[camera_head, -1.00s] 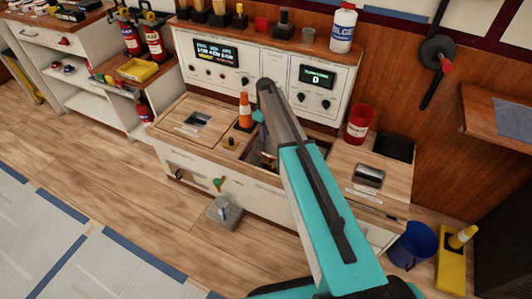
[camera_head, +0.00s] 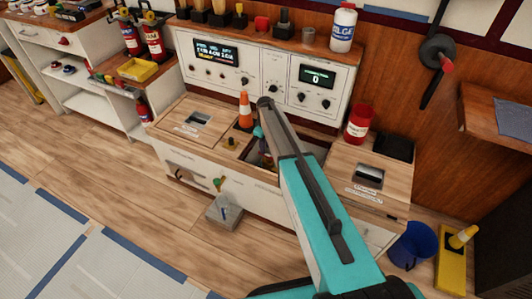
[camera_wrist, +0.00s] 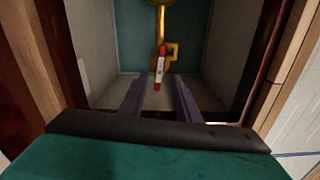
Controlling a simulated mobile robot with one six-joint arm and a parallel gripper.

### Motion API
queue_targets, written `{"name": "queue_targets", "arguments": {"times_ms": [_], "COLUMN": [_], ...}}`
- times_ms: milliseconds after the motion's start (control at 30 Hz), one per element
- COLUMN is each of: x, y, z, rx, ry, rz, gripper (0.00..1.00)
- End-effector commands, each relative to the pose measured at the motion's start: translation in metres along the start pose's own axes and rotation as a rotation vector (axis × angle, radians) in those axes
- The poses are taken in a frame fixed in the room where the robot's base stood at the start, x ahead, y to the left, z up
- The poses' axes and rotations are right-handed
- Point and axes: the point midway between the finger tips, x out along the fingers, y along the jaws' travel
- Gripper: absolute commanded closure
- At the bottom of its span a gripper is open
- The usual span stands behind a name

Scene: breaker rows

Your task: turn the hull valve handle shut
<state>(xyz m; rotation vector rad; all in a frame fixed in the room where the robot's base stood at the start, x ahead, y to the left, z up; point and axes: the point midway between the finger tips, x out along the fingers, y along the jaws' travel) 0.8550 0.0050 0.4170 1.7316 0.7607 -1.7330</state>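The valve handle (camera_wrist: 160,66) shows in the wrist view as a short bar, red at both ends with a pale label in the middle. It stands nearly in line with the view on a brass pipe and fitting (camera_wrist: 172,50) inside a recess. My gripper (camera_wrist: 157,82) is open, with its two dark fingers apart. The handle's near end lies between the fingertips in the picture; I cannot tell whether they touch it. In the head view my gripper reaches into the open hatch (camera_head: 243,157) in the counter, and my arm hides the handle.
The recess's pale side walls (camera_wrist: 88,50) stand close on both sides of my fingers. A red can (camera_head: 359,124) stands to the right. The panel (camera_head: 275,80) rises behind.

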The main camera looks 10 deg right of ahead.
Motion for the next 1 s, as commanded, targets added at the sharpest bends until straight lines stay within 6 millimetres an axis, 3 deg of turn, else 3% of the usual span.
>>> {"name": "queue_targets", "arguments": {"times_ms": [300, 767, 933, 1000], "x": [0.038, 0.046, 0.046, 0.046], "y": [0.001, 0.0, 0.0, 0.0], "z": [-0.001, 0.0, 0.0, 0.0], "rx": [0.0, 0.0, 0.0, 0.001], "ry": [0.0, 0.001, 0.0, 0.0], "rz": [0.0, 0.001, 0.0, 0.0], "gripper": [0.7, 0.7, 0.99, 1.0]}}
